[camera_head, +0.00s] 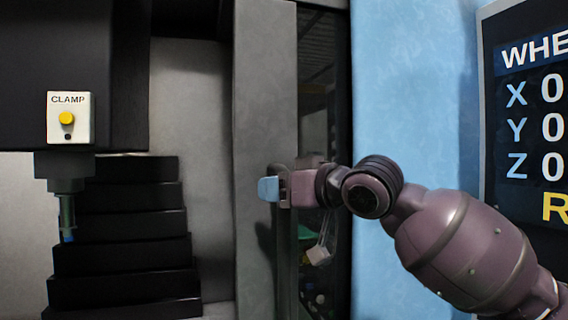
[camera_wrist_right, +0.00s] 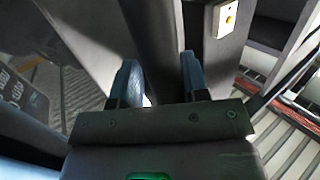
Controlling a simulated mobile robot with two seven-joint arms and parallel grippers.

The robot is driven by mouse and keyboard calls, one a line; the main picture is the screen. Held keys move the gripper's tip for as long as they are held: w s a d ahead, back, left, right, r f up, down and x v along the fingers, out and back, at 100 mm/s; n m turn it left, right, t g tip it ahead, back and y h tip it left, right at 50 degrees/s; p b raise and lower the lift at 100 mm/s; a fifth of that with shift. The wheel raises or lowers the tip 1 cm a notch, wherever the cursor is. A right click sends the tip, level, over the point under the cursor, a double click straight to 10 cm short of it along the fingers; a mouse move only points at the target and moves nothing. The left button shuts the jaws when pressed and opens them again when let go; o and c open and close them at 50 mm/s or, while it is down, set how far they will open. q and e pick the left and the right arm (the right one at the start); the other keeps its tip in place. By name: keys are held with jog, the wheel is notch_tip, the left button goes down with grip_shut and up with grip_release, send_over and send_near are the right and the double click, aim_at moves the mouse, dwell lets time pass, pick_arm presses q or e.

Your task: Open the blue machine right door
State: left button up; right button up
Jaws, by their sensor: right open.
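The right door of the blue machine shows in the head view as a tall grey frame (camera_head: 262,90) with a dark glass pane (camera_head: 317,80) beside it. The blue machine body (camera_head: 408,90) is to its right. My right gripper (camera_head: 269,189) is at the grey frame, about mid-height in the picture, with blue fingertips pointing left. In the right wrist view the two blue fingers (camera_wrist_right: 160,80) are spread apart, with a grey upright part of the door (camera_wrist_right: 156,35) in line with the gap. I cannot tell whether they touch it. The handle is largely hidden by the gripper. My left gripper is out of view.
Left of the door is the machine's interior, with a white CLAMP box (camera_head: 69,117), a tool head (camera_head: 66,190) and black stepped covers (camera_head: 125,225). A control screen (camera_head: 530,110) with X, Y, Z readouts is at the right. My right arm crosses in front of the blue panel.

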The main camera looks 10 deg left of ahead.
aim_at(284, 166)
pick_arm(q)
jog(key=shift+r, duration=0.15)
pick_arm(e)
jog(key=shift+y, duration=0.5)
jog(key=r, duration=0.3)
jog(key=d+r, duration=0.1)
jog(key=r, duration=0.1)
jog(key=shift+s+r, duration=0.15)
jog(key=shift+s, duration=0.05)
jog(key=shift+h, duration=0.4)
jog(key=f, duration=0.2)
jog(key=a+f, duration=0.1)
jog(key=f, duration=0.1)
jog(key=shift+w+a+f, duration=0.15)
jog(key=shift+f, duration=0.1)
jog(key=shift+s+d+f, duration=0.15)
jog(key=shift+s+d, duration=0.2)
jog(key=shift+d, duration=0.3)
jog(key=shift+s+d+f, duration=0.1)
jog(key=shift+s+d, duration=0.25)
jog(key=shift+d, duration=0.25)
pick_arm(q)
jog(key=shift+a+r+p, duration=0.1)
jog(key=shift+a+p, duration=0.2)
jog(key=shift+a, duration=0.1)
pick_arm(e)
jog(key=v, duration=0.8)
jog(key=shift+f, duration=0.5)
